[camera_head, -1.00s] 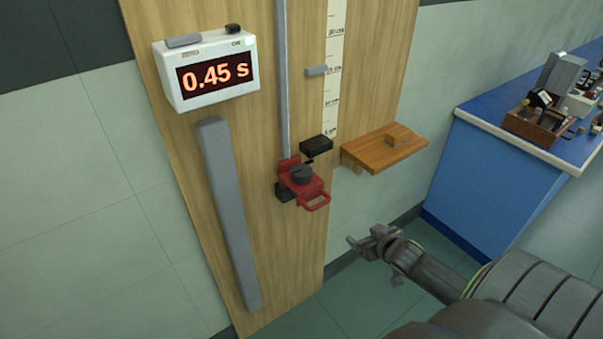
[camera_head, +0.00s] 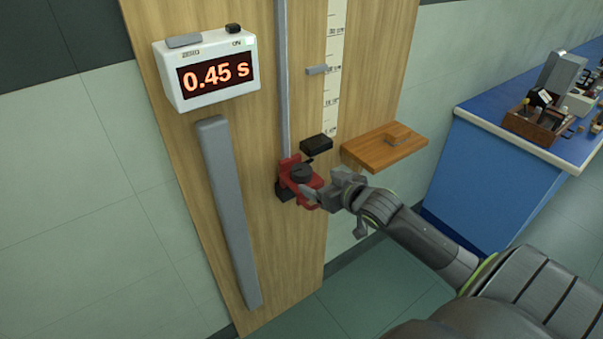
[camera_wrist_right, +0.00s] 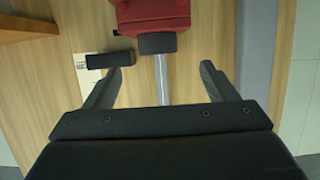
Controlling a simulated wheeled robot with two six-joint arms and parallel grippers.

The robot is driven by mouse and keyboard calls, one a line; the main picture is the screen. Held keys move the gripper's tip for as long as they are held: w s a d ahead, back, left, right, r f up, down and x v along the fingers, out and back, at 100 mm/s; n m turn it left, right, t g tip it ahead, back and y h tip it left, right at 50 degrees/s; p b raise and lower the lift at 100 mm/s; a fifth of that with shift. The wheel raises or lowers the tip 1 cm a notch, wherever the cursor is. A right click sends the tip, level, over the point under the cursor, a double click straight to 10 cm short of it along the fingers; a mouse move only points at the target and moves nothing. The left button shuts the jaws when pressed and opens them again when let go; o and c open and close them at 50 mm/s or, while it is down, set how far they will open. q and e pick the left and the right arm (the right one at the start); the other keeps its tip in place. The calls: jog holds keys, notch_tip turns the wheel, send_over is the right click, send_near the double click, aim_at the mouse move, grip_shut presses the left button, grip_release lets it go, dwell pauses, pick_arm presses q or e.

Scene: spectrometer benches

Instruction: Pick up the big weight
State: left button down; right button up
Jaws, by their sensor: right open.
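A red block (camera_head: 296,178) with a dark round top (camera_head: 302,172) sits at the foot of a vertical metal rail on the wooden board. I cannot tell whether this is the big weight; no other clear weight shows by the rail. My right gripper (camera_head: 320,194) is open at the block's right front and covers its red handle. I cannot tell whether they touch. My left gripper is not in view.
A timer (camera_head: 207,70) reading 0.45 s is on the wooden board (camera_head: 170,95), above a long grey bar (camera_head: 230,215). A small wooden shelf (camera_head: 384,150) juts out just above my right arm. A blue bench (camera_head: 480,165) stands at the right.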

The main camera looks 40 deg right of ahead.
aim_at(305, 173)
jog(key=x, duration=0.5)
jog(key=shift+w+d+p, duration=0.1)
jog(key=shift+w+p, duration=0.3)
jog(key=shift+p, duration=0.1)
jog(key=x, duration=0.3)
jog(key=shift+d+p, duration=0.1)
jog(key=shift+p, duration=0.3)
jog(key=shift+w+f, duration=0.3)
jog(key=shift+w, duration=0.35)
jog(key=c, duration=1.2)
jog(key=shift+o, duration=0.2)
jog(key=shift+r, duration=0.1)
